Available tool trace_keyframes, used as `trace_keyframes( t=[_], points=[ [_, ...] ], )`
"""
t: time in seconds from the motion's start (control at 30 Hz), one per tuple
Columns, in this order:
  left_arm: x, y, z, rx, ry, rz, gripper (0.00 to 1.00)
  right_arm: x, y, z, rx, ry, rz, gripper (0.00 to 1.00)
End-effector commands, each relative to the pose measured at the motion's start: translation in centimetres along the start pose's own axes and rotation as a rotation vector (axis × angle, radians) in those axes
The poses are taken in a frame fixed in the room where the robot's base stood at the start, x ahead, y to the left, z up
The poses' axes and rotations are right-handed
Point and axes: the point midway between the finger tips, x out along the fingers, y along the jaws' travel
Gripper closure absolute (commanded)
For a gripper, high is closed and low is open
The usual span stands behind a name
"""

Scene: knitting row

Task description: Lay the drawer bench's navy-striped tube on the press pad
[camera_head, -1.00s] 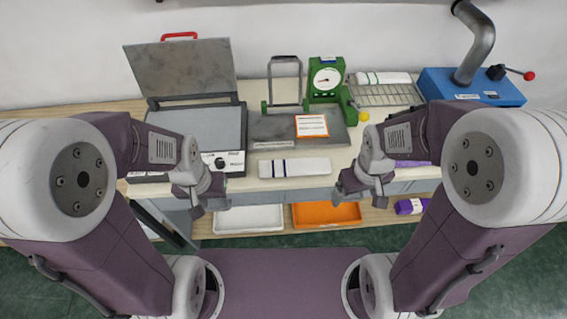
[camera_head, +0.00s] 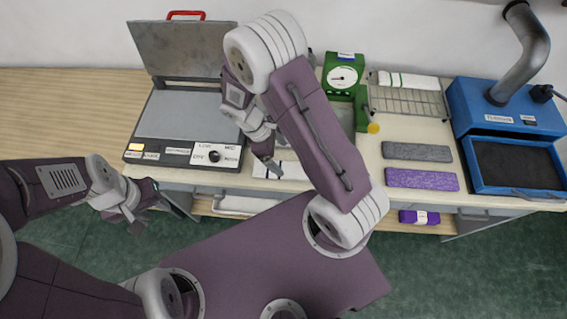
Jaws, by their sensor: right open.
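The white tube with navy stripes (camera_head: 291,170) lies on the bench near its front edge, partly hidden by my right gripper and arm. My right gripper (camera_head: 267,152) is open over the tube's left part; whether it touches cannot be told. An open press stands to the left, with a flat grey lower pad (camera_head: 180,115) and a raised grey lid (camera_head: 183,46). The pad is bare. My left gripper (camera_head: 140,208) is empty, fingers apart, low in front of the bench's left part.
A green scale (camera_head: 342,75) and a rack (camera_head: 408,100) with a green-striped white tube (camera_head: 407,81) stand behind. Grey (camera_head: 416,152) and purple (camera_head: 421,179) slabs lie right. A blue machine (camera_head: 480,95) has a dark-lined drawer out. The bench's far left (camera_head: 60,110) is clear.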

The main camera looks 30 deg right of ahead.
Motion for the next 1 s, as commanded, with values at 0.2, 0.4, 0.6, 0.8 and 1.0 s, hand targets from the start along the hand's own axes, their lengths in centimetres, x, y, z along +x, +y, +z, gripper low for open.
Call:
trace_keyframes(
  t=[0.2, 0.4, 0.6, 0.8, 1.0],
  points=[
    [-0.2, 0.0, 0.0, 0.0, 0.0, 0.0, 0.64, 1.2, -0.3, 0.0, -0.01, -0.006, -0.002, 0.11],
    [-0.4, 0.0, 0.0, 0.0, 0.0, 0.0, 0.64, 3.7, -0.2, -0.1, -0.009, -0.003, -0.001, 0.11],
    [-0.7, 0.0, -0.1, 0.0, 0.0, 0.0, 0.64, 5.1, -0.1, -0.1, -0.008, -0.005, -0.004, 0.11],
    [-0.7, 0.0, -0.1, 0.0, 0.0, 0.0, 0.64, 8.6, 0.1, -0.2, -0.007, -0.005, -0.002, 0.11],
    [-0.7, 0.0, -0.1, 0.0, 0.0, 0.0, 0.64, 9.0, 0.2, -0.2, -0.007, -0.001, 0.0, 0.11]
  ],
)
